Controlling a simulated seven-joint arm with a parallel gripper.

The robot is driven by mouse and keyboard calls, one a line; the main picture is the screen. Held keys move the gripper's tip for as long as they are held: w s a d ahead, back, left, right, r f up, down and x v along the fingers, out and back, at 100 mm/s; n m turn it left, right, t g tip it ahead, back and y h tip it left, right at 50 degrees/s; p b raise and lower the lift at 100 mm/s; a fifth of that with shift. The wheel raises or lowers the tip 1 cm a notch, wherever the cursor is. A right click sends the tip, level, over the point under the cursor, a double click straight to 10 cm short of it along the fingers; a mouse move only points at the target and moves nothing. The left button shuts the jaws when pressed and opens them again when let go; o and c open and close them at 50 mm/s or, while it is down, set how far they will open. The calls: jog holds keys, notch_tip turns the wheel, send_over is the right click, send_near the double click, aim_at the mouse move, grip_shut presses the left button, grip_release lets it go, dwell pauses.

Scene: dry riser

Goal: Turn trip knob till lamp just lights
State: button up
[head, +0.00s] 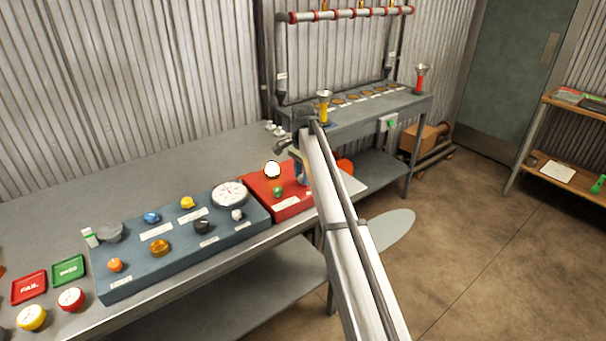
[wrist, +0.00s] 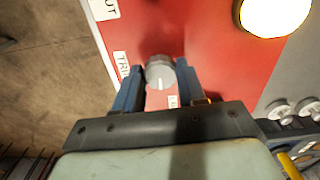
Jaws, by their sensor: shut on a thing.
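The trip knob (wrist: 160,73) is a grey round knob with a white pointer line, beside a partly hidden "TRI…" label. My gripper (wrist: 158,84) is shut on this knob, with one blue finger on each side. In the head view the knob is hidden by my arm. The lamp (head: 271,170) on the red box glows white; in the wrist view the lamp (wrist: 277,12) is bright with a yellowish rim.
A green knob (head: 278,191) sits on the red box near the lamp. To its left is a blue panel (head: 130,281) with several knobs and a white dial (head: 229,194). The floor at right is mostly clear.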

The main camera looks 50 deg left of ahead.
jog(key=shift+n, duration=0.5)
jog(key=o, duration=1.1)
notch_tip(320, 180, up, 14)
jog(key=shift+f, duration=0.1)
dwell(0.4)
